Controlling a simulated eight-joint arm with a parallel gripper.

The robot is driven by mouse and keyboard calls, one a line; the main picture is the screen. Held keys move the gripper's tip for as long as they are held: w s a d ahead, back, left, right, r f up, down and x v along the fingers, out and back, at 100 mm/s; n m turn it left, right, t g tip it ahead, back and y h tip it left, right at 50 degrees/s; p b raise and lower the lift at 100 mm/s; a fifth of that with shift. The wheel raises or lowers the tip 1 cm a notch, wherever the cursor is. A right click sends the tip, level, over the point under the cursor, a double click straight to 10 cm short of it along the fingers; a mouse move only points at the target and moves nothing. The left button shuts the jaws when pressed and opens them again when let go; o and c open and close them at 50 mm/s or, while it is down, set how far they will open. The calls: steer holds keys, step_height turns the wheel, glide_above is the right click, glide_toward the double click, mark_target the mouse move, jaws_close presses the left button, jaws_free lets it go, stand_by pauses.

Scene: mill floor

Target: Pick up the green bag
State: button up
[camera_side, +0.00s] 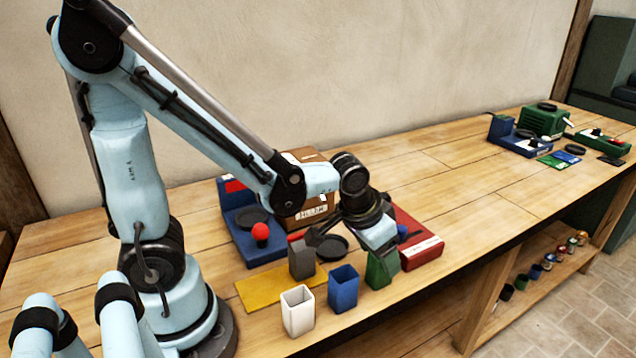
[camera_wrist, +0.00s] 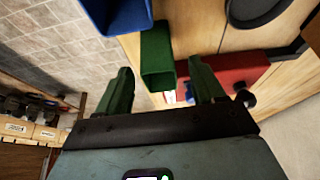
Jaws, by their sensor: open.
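The green bag (camera_side: 382,270) is a small, upright, open-topped container near the front edge of the bench, at the right end of a group of similar bags. My gripper (camera_side: 381,250) is over it in the side view, and the gripper partly hides its top. In the wrist view the green bag (camera_wrist: 157,58) shows between the two spread green fingers of my gripper (camera_wrist: 160,68). A gap shows on each side of it, wider on the right. The gripper is open and holds nothing. I cannot tell how far the fingers reach down beside the bag.
A blue bag (camera_side: 343,288) stands just left of the green one, with a white bag (camera_side: 298,311) and a grey bag (camera_side: 302,258) further left. A red box (camera_side: 420,240) lies close behind on the right.

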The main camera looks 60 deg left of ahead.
steer(key=shift+x, duration=2.35)
steer(key=shift+r, duration=0.1)
steer(key=c, duration=1.1)
